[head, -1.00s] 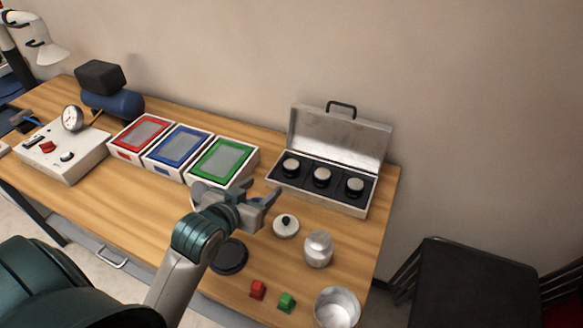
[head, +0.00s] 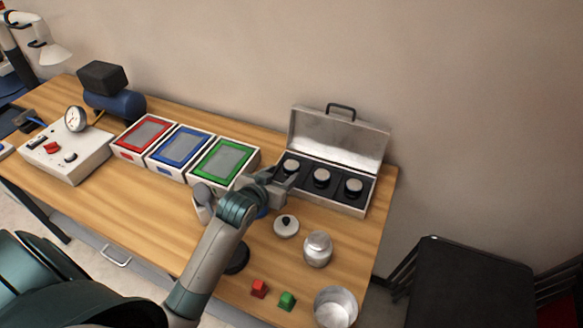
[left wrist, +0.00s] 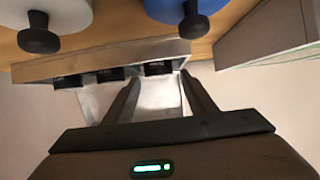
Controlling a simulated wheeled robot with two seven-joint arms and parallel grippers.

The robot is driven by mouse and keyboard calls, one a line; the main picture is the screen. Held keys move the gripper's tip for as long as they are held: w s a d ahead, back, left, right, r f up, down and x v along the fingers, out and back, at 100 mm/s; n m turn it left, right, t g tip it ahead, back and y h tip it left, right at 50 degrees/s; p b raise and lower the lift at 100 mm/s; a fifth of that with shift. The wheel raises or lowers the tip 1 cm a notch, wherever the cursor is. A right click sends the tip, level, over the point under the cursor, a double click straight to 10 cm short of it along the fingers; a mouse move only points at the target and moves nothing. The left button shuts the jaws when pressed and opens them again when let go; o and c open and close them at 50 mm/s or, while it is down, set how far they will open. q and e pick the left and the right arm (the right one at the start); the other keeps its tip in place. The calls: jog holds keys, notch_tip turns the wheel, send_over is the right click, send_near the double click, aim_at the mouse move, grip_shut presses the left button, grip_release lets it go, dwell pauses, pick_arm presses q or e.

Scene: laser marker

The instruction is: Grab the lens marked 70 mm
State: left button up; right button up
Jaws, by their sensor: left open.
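My left gripper (head: 284,183) is open and empty at the case's front left corner, near the left lens. In the left wrist view, the fingers (left wrist: 160,78) point toward the case, whose front wall (left wrist: 100,62) and dark lens sides (left wrist: 158,68) show between and beside them. My right gripper is out of view.
A blue knobbed lid (left wrist: 190,15) is partly hidden by my gripper in the head view. Green (head: 222,160), blue and red bins stand left.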

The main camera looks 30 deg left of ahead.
aim_at(290, 167)
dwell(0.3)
pick_arm(q)
jog(key=shift+w+f+p, duration=0.1)
jog(key=shift+w+p, duration=0.45)
jog(key=shift+w, duration=0.25)
jog(key=p+x, duration=0.1)
jog(key=x, duration=0.1)
jog(key=shift+w, duration=0.4)
jog(key=shift+w+f, duration=0.35)
jog(key=shift+w, duration=0.05)
jog(key=c, duration=0.9)
